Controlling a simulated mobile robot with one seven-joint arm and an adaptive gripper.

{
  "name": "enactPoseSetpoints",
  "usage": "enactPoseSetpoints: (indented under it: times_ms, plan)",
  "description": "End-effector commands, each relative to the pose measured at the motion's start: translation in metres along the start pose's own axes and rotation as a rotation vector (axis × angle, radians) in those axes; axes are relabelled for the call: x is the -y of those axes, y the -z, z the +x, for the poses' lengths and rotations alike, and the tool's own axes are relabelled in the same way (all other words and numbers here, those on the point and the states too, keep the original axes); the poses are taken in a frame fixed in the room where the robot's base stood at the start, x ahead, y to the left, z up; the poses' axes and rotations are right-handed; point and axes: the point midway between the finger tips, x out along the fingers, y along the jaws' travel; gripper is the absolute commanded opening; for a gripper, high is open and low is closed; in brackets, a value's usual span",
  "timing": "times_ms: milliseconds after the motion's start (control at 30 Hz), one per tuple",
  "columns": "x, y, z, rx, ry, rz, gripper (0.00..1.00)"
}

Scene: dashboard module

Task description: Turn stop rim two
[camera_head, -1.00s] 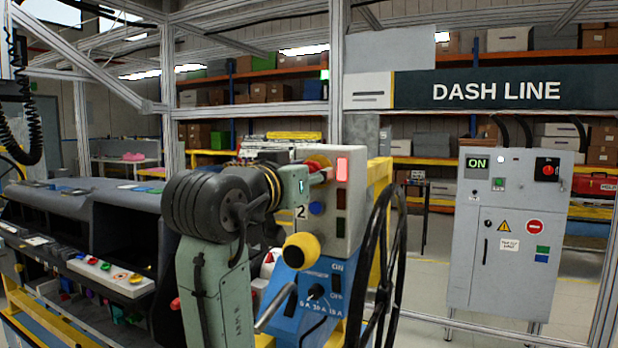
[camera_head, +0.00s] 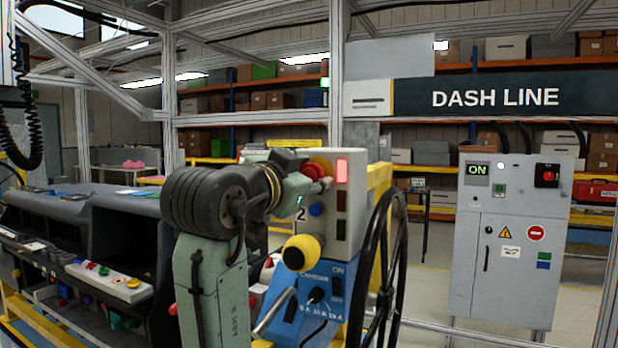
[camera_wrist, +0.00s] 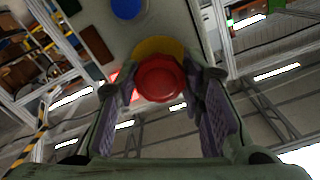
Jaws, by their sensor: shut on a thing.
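The red stop button (camera_head: 316,169) with a yellow collar sits high on the grey control box (camera_head: 345,225) marked 2. In the wrist view the round red stop rim (camera_wrist: 160,80) lies between my two fingers, with the yellow collar (camera_wrist: 158,47) behind it. My gripper (camera_wrist: 163,82) is shut on the stop rim, one finger on each side. In the head view my gripper (camera_head: 322,183) is at the button, partly covering it. A lamp (camera_head: 342,173) beside it on the box glows red.
A blue button (camera_head: 315,210) is just below the stop. A black steering wheel (camera_head: 385,265) stands close on the right. The dashboard (camera_head: 90,205) is on the left. A grey cabinet (camera_head: 510,270) stands farther back.

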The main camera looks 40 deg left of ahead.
Motion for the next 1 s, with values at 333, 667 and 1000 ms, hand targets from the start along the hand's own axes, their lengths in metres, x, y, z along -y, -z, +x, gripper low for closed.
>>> enactPoseSetpoints:
  times_ms: [333, 667, 1000]
  plan:
    - [0.0, 0.001, 0.0, -0.001, 0.0, 0.0, 0.4]
    - [0.0, 0.0, 0.0, 0.0, 0.0, -0.001, 0.57]
    - [0.001, 0.001, -0.011, -0.001, 0.002, -0.001, 0.57]
